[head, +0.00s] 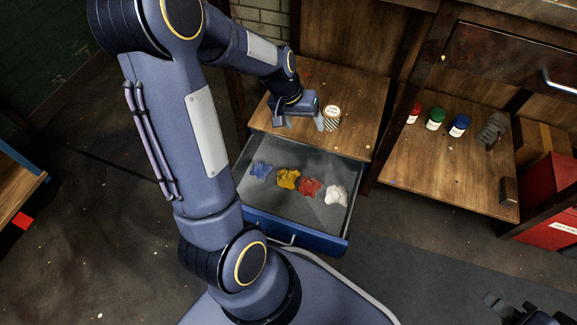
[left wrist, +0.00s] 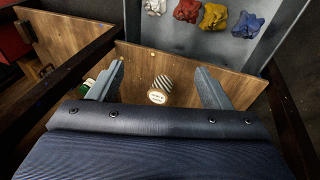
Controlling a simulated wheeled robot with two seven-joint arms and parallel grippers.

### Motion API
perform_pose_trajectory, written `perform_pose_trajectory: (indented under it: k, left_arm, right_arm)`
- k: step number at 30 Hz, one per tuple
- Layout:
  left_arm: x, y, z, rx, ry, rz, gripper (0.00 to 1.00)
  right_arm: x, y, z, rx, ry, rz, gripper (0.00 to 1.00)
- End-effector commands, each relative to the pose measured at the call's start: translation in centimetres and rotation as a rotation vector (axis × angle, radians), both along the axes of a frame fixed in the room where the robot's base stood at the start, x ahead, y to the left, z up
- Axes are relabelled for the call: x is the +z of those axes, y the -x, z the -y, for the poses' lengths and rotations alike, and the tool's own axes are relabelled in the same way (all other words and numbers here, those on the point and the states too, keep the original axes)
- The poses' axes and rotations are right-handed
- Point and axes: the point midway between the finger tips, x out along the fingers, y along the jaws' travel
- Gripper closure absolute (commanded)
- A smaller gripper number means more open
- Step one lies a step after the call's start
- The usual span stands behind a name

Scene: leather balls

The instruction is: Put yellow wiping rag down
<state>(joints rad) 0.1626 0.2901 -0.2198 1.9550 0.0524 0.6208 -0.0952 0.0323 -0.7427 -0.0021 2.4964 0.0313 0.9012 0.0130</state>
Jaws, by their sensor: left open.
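The yellow rag (head: 288,179) lies crumpled in the open drawer (head: 258,205), between a blue rag (head: 261,170) and a red rag (head: 309,187). It also shows at the top of the left wrist view (left wrist: 213,17). My left gripper (head: 300,122) is open and empty above the wooden top (head: 352,88) behind the drawer, apart from the rag. A striped tin (head: 332,117) stands close to its right finger; in the left wrist view the tin (left wrist: 161,90) appears between the fingers. My right gripper (head: 522,311) is partly cut off at the bottom right corner.
A white rag (head: 336,195) lies at the drawer's right end. On the right shelf (head: 440,175) stand a red bottle (head: 414,113), a green bottle (head: 435,119) and a blue bottle (head: 458,125). A red box (head: 552,200) is at the far right. The drawer front has free floor space.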

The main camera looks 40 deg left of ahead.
Motion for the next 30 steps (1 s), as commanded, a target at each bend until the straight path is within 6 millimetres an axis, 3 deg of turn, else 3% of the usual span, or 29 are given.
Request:
perform_pose_trajectory:
  k: [1,3,6,9,13,18,30]
  left_arm:
    - [3.1,1.5,1.2,-0.01,0.02,0.045,0.28]
    - [6.1,3.9,2.9,-0.032,0.041,0.089,0.28]
    - [9.5,7.8,5.2,-0.068,0.062,0.149,0.28]
    - [11.6,11.8,7.3,-0.106,0.068,0.205,0.28]
    - [12.4,16.1,9.3,-0.144,0.062,0.256,0.28]
    - [12.2,19.1,10.5,-0.169,0.05,0.289,0.28]
    - [12.2,19.6,10.7,-0.173,0.047,0.295,0.28]
  right_arm:
    - [0.0,0.0,0.0,0.0,0.0,0.0,0.66]
    - [0.0,0.0,0.0,0.0,0.0,0.0,0.66]
    - [0.0,0.0,0.0,0.0,0.0,0.0,0.66]
    - [0.0,0.0,0.0,0.0,0.0,0.0,0.66]
    - [0.0,0.0,0.0,0.0,0.0,0.0,0.66]
    - [0.0,0.0,0.0,0.0,0.0,0.0,0.66]
    - [0.1,0.0,0.0,0.0,0.0,0.0,0.66]
